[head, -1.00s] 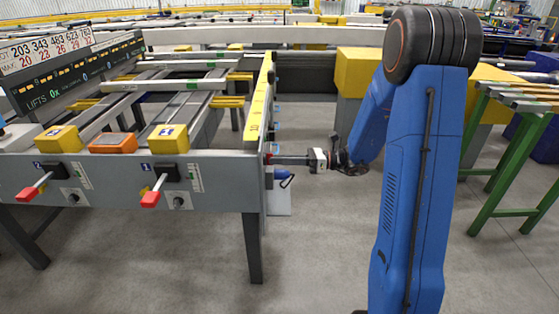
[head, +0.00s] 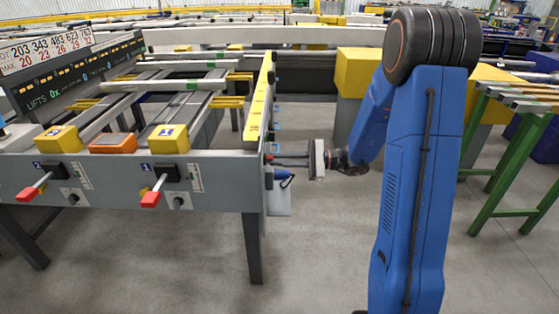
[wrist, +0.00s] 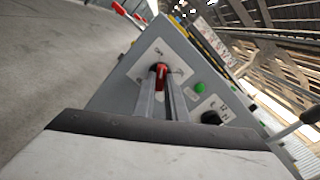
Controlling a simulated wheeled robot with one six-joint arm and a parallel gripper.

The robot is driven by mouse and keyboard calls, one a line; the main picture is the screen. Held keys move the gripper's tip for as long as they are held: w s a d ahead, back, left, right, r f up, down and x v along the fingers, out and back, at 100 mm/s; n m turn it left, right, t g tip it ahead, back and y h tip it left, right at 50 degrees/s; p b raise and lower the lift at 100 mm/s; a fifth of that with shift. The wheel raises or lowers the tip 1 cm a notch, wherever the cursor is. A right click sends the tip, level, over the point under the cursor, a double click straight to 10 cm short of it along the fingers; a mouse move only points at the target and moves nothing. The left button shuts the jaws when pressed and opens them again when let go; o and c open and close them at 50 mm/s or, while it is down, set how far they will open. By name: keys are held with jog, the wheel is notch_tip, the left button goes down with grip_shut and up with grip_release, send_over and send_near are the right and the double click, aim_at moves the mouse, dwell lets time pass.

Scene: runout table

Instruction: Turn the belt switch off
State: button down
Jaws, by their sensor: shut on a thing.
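The belt switch is a red handle (wrist: 161,72) on a light plate on the table's end panel, seen in the wrist view. My gripper (wrist: 161,90) has its two long fingers on either side of the red handle and is shut on it. In the head view my gripper (head: 275,160) reaches the right end of the runout table (head: 225,185) from the right. The switch is too small to make out clearly there. Its exact turn angle is hard to read in the tilted wrist view.
A green button (wrist: 200,88) and a black knob (wrist: 211,118) sit on the same panel. Two red-tipped levers (head: 150,199) stand on the table's front. A blue hand tool (head: 281,174) hangs just below my gripper.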

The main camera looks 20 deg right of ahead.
jog(key=shift+n, duration=1)
jog(key=c, duration=1.8)
grip_release()
jog(key=shift+d, duration=0.1)
jog(key=v, duration=1.7)
jog(key=shift+d, duration=0.15)
